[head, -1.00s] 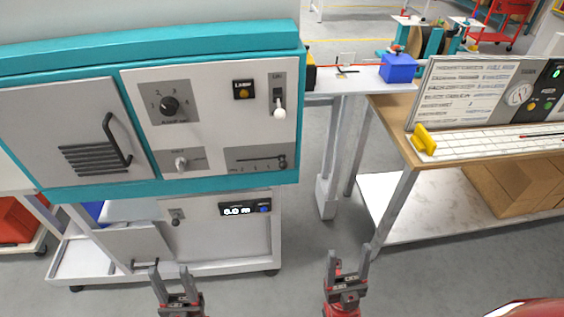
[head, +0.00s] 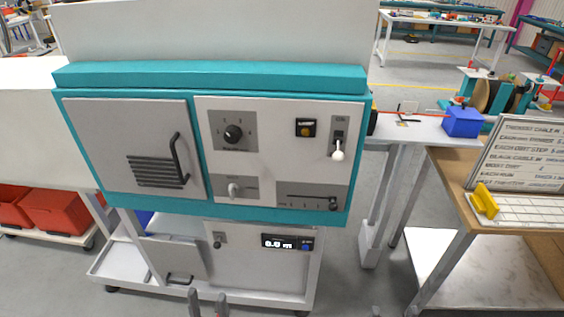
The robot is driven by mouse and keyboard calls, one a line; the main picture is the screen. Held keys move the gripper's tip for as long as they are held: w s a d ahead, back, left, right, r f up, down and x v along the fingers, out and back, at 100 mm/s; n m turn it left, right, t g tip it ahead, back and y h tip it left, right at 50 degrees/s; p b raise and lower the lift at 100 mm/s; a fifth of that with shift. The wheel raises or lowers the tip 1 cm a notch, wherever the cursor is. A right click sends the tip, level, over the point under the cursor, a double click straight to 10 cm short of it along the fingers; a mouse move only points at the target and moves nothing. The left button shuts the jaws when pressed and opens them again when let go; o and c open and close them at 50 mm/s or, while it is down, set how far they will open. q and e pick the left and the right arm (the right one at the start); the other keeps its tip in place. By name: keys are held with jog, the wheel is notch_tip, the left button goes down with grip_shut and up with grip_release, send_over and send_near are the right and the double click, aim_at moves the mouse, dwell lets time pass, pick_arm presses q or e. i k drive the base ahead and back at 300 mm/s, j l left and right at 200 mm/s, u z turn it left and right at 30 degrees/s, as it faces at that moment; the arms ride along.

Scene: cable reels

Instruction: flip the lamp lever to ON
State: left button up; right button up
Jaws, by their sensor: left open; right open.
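The lamp lever (head: 337,154) is on the upper right of the machine's white control panel. Its white ball knob hangs at the low end of a dark slot, below a small label too blurred to read surely. To its left is a black lamp plate (head: 306,127) with a dull amber round light. My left gripper (head: 207,304) shows at the bottom edge, two upright fingers apart, empty, well below the panel. Of my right gripper only a small fingertip (head: 376,311) shows at the bottom edge, far below the lever. Neither gripper touches the panel.
The panel also has a black rotary knob (head: 233,133), a small switch (head: 233,189) and a slider (head: 333,204). A grey door with a handle (head: 179,160) is at left. A table with a blue box (head: 462,121) and a wooden workbench stand to the right.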

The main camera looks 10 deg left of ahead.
aim_at(338, 156)
jog(key=i+l+u, duration=0.1)
jog(key=l+u, duration=0.65)
jog(key=l, duration=0.25)
jog(key=l+u, duration=0.4)
jog(key=k+l, duration=0.05)
jog(key=l, duration=0.05)
